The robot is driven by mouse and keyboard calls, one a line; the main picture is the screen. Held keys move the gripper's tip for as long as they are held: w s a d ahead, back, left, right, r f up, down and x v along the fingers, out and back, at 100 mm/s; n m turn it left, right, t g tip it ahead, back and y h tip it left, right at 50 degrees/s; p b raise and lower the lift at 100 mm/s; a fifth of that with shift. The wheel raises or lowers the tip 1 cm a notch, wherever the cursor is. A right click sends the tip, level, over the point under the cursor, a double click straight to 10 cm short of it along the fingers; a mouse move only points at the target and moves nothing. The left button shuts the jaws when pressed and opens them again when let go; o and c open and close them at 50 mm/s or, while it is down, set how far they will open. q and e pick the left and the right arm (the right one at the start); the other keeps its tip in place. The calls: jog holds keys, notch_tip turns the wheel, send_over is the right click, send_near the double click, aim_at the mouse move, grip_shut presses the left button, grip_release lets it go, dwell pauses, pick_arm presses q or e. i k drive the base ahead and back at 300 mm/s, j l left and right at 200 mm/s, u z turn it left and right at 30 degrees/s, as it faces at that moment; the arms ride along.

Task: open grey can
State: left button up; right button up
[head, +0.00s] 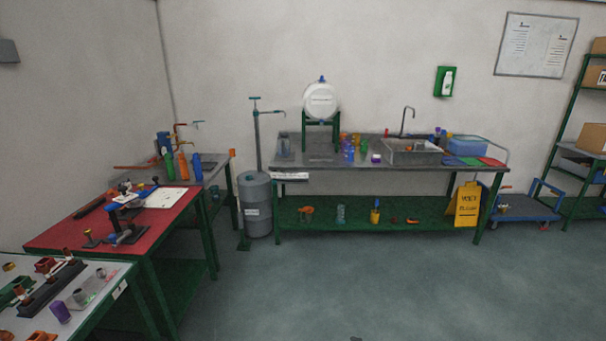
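I cannot tell for sure which thing is the grey can. A large grey drum (257,208) stands on the floor left of the long sink bench, with a pump pipe and handle rising above it. A small grey cylinder (79,296) stands on a light tray on the white-topped table at the lower left. A grey canister (284,147) also stands at the left end of the sink bench. Whether any of these has a lid, open or shut, is too small to tell. Neither of my grippers is in view.
The sink bench (340,167) stands along the back wall. A red-topped table (70,232) and a white-topped table (97,268) line the left. A yellow floor sign (467,204) and a blue cart (525,210) stand right. The floor (380,290) ahead is clear.

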aim_at(283, 143)
jog(key=i, duration=0.8)
jog(key=i+u, duration=0.1)
jog(key=i, duration=0.65)
jog(key=i+l+u, duration=0.2)
jog(key=i, duration=0.2)
jog(key=i+l+u, duration=0.2)
jog(key=i, duration=0.15)
jog(key=i+l+u, duration=0.5)
jog(key=l, duration=0.35)
jog(key=i+l+u, duration=0.1)
jog(key=l, duration=0.25)
jog(key=i+l+u, duration=0.1)
jog(key=i+l, duration=0.2)
